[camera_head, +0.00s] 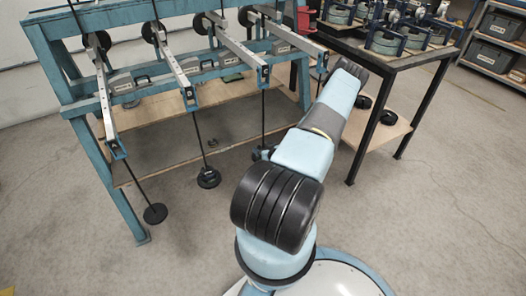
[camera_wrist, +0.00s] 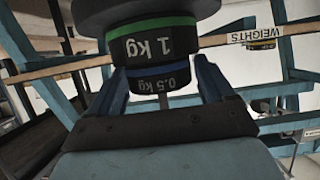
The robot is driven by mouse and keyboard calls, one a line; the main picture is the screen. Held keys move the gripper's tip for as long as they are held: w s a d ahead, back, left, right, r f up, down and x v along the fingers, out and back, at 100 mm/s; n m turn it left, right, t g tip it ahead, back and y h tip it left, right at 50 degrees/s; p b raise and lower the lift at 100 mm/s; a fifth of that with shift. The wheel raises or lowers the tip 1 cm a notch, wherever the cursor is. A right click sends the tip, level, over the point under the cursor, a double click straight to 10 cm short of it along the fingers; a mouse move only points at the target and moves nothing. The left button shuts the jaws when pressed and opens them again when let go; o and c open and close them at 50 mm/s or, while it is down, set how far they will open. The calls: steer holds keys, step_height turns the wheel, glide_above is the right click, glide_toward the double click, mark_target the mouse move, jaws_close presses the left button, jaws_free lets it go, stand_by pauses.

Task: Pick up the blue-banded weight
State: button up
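In the wrist view, the blue-banded weight (camera_wrist: 165,84), marked 0.5 kg, sits between the two fingers of my gripper (camera_wrist: 160,70). It is dark, and its lettering appears upside down. A green-banded weight (camera_wrist: 152,46), marked 1 kg, is directly above it in the picture. The fingers flank the blue-banded weight closely on both sides; I cannot tell whether they press on it. In the head view, my arm reaches toward the right end of the lever frame, and its far end hides my gripper and these weights.
A blue lever frame (camera_head: 85,170) carries several levers with hanging rods and dark discs (camera_head: 155,213). A dark-legged table (camera_head: 430,68) with instruments stands at the right. More dark discs (camera_head: 388,117) lie on its lower shelf. A WEIGHTS label (camera_wrist: 258,33) shows. The floor (camera_head: 440,210) at right is clear.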

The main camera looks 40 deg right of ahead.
steer(key=c, duration=1)
steer(key=shift+o, duration=0.2)
steer(key=shift+r, duration=0.6)
steer(key=shift+s+a+r, duration=0.1)
steer(key=shift+s+r, duration=0.15)
steer(key=shift+r, duration=0.35)
steer(key=shift+s+r, duration=0.2)
steer(key=shift+r, duration=0.35)
steer(key=s+a, duration=0.4)
steer(key=s, duration=1.2)
steer(key=shift+s+r, duration=0.15)
steer(key=shift+s, duration=0.2)
